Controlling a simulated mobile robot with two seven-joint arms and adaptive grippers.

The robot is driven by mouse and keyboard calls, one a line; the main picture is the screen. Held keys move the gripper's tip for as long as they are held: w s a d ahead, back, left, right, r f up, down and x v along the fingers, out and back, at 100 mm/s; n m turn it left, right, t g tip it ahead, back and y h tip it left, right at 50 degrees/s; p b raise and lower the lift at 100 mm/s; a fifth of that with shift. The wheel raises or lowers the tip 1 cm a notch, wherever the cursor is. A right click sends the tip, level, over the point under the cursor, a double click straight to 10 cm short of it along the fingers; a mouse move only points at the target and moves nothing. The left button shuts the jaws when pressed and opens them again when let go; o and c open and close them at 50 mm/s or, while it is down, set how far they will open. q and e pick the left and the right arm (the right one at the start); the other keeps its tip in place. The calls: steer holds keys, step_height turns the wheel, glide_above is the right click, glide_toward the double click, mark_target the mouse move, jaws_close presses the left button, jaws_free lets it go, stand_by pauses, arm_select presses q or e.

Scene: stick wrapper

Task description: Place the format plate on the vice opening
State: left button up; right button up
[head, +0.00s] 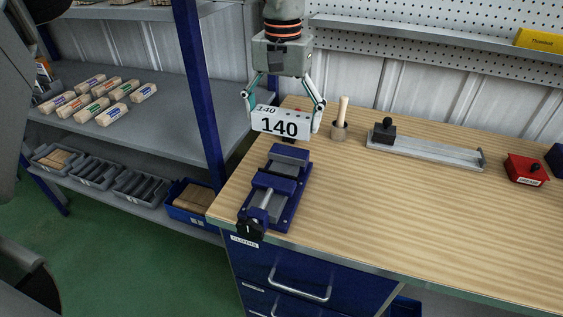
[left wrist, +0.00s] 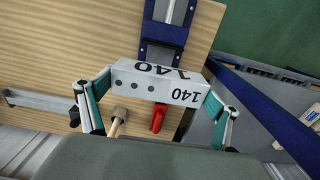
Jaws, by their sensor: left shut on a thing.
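The format plate (head: 280,123) is a white block marked 140. My left gripper (head: 284,104) is shut on it, with one finger at each end, and holds it level above the table, behind the blue vice (head: 291,208). In the left wrist view the plate (left wrist: 160,83) sits between the fingers of the left gripper (left wrist: 155,98), and part of the vice (left wrist: 164,32) shows beyond it. The vice lies at the table's left edge, its jaws a little apart. The plate is apart from the vice. My right gripper is not in view.
A wooden-handled tool in a round holder (head: 339,131) stands right of the plate. A metal rail with a black knob (head: 425,152) and a red box (head: 526,170) are farther right. A red-handled item (left wrist: 158,118) lies under the gripper. The table's middle front (head: 400,225) is clear.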

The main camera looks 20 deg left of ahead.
mark_target(282, 171)
arm_select(q)
step_height(282, 171, down, 12)
steer(key=shift+r+b, duration=0.1)
steer(key=shift+b, duration=0.2)
stand_by(0.3)
steer(key=o, duration=1.3)
steer(key=shift+c, duration=0.2)
step_height(282, 171, up, 12)
steer(key=shift+r+p, duration=0.1)
steer(key=shift+p, duration=0.25)
